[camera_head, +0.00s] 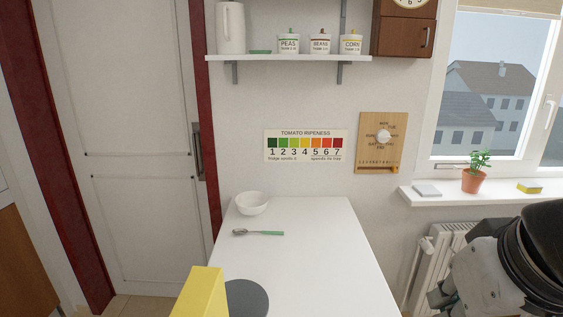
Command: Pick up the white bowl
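The white bowl (252,203) stands upright at the far left corner of the white table (320,250), close to the wall. It looks empty. My gripper (440,297) shows only in part at the lower right edge, as grey and black metal pieces in front of the radiator. It is well to the right of the bowl and nearer to the camera, apart from it. Its fingers are mostly cut off or hidden, so I cannot tell how far they are open.
A spoon with a green handle (258,233) lies just in front of the bowl. A dark grey round thing (247,298) and a tall yellow block (204,292) are at the near left. The table's middle and right are clear. A shelf (290,58) hangs above; a plant (475,178) stands on the sill.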

